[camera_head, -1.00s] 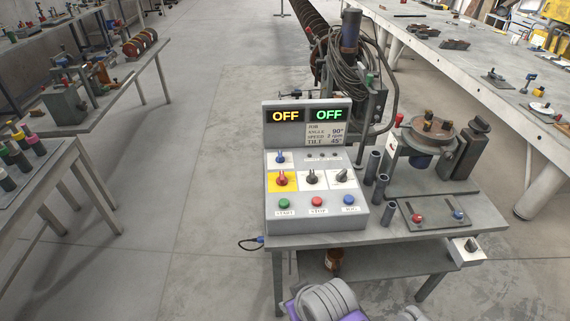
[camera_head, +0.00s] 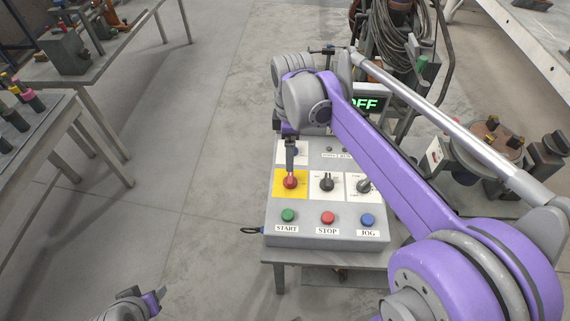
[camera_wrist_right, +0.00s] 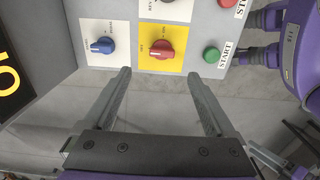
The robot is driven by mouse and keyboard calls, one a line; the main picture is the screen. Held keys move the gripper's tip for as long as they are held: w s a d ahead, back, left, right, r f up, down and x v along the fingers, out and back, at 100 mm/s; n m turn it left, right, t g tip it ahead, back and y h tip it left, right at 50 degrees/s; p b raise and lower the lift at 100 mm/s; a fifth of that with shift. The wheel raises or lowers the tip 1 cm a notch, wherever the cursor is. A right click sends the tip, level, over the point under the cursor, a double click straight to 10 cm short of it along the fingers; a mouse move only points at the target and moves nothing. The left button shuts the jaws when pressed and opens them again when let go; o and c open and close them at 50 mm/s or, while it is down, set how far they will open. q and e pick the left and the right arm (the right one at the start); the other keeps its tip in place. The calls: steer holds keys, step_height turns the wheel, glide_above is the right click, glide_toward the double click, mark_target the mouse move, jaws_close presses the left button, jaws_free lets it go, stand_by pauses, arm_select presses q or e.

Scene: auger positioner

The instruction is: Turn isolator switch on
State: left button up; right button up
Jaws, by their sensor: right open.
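The isolator switch appears to be the red rotary knob (camera_head: 290,182) on a yellow plate, on the sloped face of a grey control box (camera_head: 330,243). In the right wrist view the red knob (camera_wrist_right: 161,50) sits just beyond and between my right fingertips. My right gripper (camera_head: 290,168) hangs over the knob, open and empty; its two fingers (camera_wrist_right: 158,76) are spread apart in the wrist view. I cannot tell whether they touch the panel. Part of my left arm's end (camera_head: 140,303) shows at the bottom left, and its finger state is unclear.
Beside the red knob are a blue knob (camera_wrist_right: 102,45), a black knob (camera_head: 327,183) and a grey selector (camera_head: 364,186). Below are green START (camera_head: 288,215), red STOP (camera_head: 328,218) and blue JOG (camera_head: 367,220) buttons. A green OFF display (camera_head: 364,104) is partly hidden by my right arm.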

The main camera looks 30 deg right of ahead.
mark_target(291, 176)
steer(key=f, duration=1)
steer(key=shift+s+a+f+b, duration=0.1)
steer(key=shift+s+b, duration=0.1)
steer(key=shift+b, duration=0.15)
arm_select(q)
steer(key=shift+s+f, duration=0.4)
steer(key=shift+f, duration=0.1)
arm_select(e)
steer(key=c, duration=1.4)
steer(key=shift+o, duration=0.2)
